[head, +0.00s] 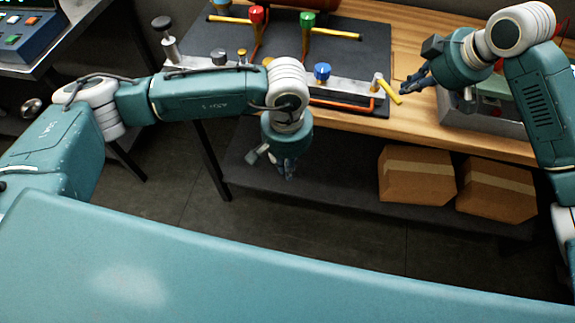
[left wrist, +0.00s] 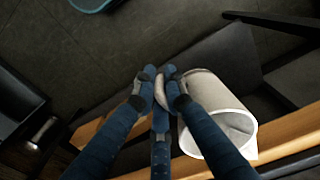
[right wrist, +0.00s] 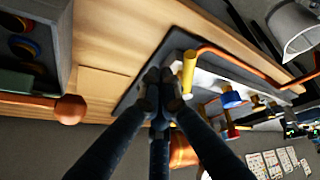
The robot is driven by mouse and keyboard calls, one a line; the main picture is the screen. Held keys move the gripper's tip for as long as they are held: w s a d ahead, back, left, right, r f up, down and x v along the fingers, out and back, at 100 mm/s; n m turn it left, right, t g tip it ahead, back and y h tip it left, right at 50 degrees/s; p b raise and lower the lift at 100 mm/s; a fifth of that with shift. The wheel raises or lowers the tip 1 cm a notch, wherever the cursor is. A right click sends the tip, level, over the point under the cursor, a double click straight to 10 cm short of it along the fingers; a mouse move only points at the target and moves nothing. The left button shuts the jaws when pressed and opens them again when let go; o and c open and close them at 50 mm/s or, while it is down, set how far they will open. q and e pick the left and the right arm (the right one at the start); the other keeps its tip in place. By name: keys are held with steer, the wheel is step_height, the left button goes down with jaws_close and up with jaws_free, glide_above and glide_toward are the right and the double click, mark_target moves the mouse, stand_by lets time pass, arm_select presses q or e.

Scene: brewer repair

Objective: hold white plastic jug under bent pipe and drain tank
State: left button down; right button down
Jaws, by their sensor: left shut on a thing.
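The white plastic jug (left wrist: 200,95) shows in the left wrist view, its open mouth facing the lower right. My left gripper (left wrist: 162,78) is shut on its handle. In the head view my left gripper (head: 287,172) hangs in front of the bench, and the jug is hidden by my arm. The copper bent pipe (head: 345,105) runs along the bench's front edge; it also shows in the right wrist view (right wrist: 240,65). A yellow lever (head: 388,91) stands at its right end. My right gripper (head: 408,86), fingers together, is just right of the lever (right wrist: 189,70).
Red (head: 257,15) and green (head: 308,19) valves and a blue knob (head: 322,71) stand on the dark mat (head: 350,55). Two cardboard boxes (head: 416,175) (head: 497,190) sit on the lower shelf (head: 330,195). The floor in front is clear.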

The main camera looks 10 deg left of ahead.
step_height(320, 180, up, 7)
stand_by(0.8)
stand_by(2.6)
steer(key=s+a+r+g, duration=0.3)
steer(key=a, duration=0.2)
steer(key=shift+g, duration=0.3)
steer(key=shift+s+f, duration=0.15)
steer(key=shift+f, duration=1.15)
steer(key=shift+s+f, duration=0.15)
steer(key=shift+f, duration=1.15)
